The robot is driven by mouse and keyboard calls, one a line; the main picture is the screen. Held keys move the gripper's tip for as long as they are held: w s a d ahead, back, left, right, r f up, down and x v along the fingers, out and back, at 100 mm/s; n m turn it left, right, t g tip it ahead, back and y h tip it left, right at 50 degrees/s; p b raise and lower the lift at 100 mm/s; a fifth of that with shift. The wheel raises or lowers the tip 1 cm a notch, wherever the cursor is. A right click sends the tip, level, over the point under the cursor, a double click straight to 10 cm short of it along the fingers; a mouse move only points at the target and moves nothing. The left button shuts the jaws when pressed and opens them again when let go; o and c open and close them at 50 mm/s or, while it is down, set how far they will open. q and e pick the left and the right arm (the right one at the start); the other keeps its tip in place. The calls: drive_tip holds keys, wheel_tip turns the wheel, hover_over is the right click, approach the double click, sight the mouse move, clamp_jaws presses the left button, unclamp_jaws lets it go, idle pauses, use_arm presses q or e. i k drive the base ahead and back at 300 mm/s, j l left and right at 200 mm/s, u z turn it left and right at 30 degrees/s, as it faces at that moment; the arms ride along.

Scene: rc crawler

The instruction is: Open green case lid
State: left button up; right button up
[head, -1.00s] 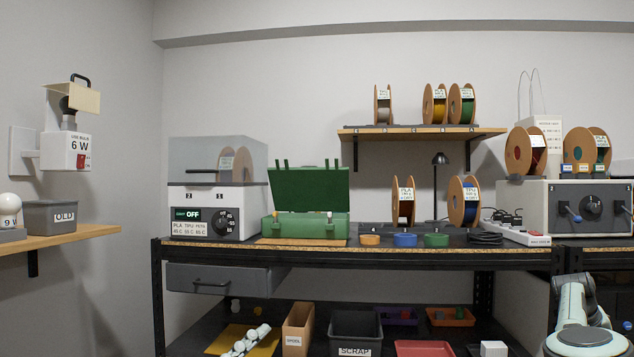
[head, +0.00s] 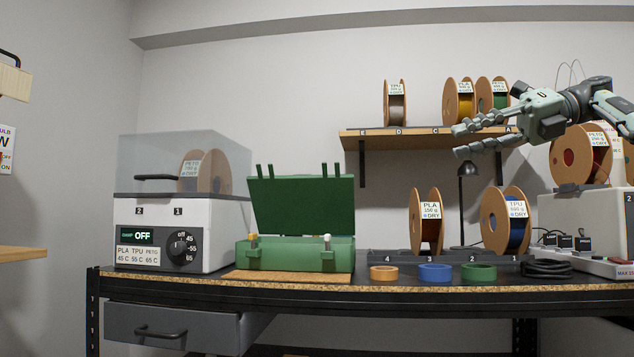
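The green case (head: 300,256) stands on the workbench, left of the middle in the head view. Its lid (head: 303,205) is raised and stands upright at the back, with latch tabs pointing up. Small pegs, one yellowish and one white-topped, show at the case's front edge. My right gripper (head: 459,142) is up at the right, in front of the wall shelf, well above and right of the case. Its fingers are apart with nothing between them. My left gripper is out of view. The inside of the case is mostly hidden by its front wall.
A filament dryer (head: 170,235) stands left of the case. Spools labelled PLA (head: 424,222) and TPU (head: 507,222) stand right of it. Orange (head: 384,273), blue (head: 435,272) and green (head: 479,272) rings lie in front. The wall shelf (head: 400,142) with spools is behind my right gripper.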

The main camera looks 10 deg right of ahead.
sight(323, 204)
drive_tip(key=i+l+u, duration=0.3)
drive_tip(key=i, duration=0.15)
drive_tip(key=i+l+u, duration=0.3)
drive_tip(key=i, duration=0.2)
drive_tip(key=j, duration=0.05)
